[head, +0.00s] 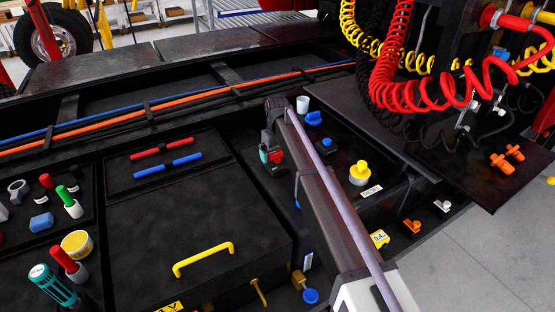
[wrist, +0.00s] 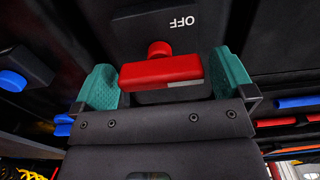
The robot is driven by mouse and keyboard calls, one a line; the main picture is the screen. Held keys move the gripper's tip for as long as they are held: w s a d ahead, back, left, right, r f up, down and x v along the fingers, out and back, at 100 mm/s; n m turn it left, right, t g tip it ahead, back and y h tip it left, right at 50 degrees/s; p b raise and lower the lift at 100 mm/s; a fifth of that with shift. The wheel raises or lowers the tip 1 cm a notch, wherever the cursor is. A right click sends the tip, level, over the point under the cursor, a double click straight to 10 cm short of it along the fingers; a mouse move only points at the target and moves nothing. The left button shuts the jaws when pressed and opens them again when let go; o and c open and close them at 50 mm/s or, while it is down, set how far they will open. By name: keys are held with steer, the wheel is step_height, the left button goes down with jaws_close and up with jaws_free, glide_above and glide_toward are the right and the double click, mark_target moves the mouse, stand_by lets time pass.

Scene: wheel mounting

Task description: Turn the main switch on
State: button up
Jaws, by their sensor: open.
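The main switch has a red bar-shaped handle (wrist: 160,71) with a round red knob behind it. In the wrist view it lies crosswise, tilted slightly, on a dark plate with an upside-down white OFF label (wrist: 183,21). My gripper (wrist: 164,82) is open, with one teal fingertip at each end of the red handle. In the head view, a small part of the red switch (head: 276,155) shows beside my gripper (head: 268,157), partly hidden by my arm.
A yellow knob (head: 359,173) and blue knobs (head: 314,118) stand right of my arm. A black box with a yellow handle (head: 204,258) lies left. Orange and blue cables (head: 150,113) run behind. Red coiled hoses (head: 405,85) hang at the upper right.

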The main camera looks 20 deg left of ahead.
steer(key=shift+r, duration=0.15)
steer(key=shift+c, duration=0.5)
steer(key=c, duration=0.7)
steer(key=shift+m, duration=0.3)
steer(key=m, duration=0.3)
steer(key=shift+m, duration=0.3)
steer(key=m, duration=0.4)
steer(key=shift+m, duration=0.3)
steer(key=m, duration=0.9)
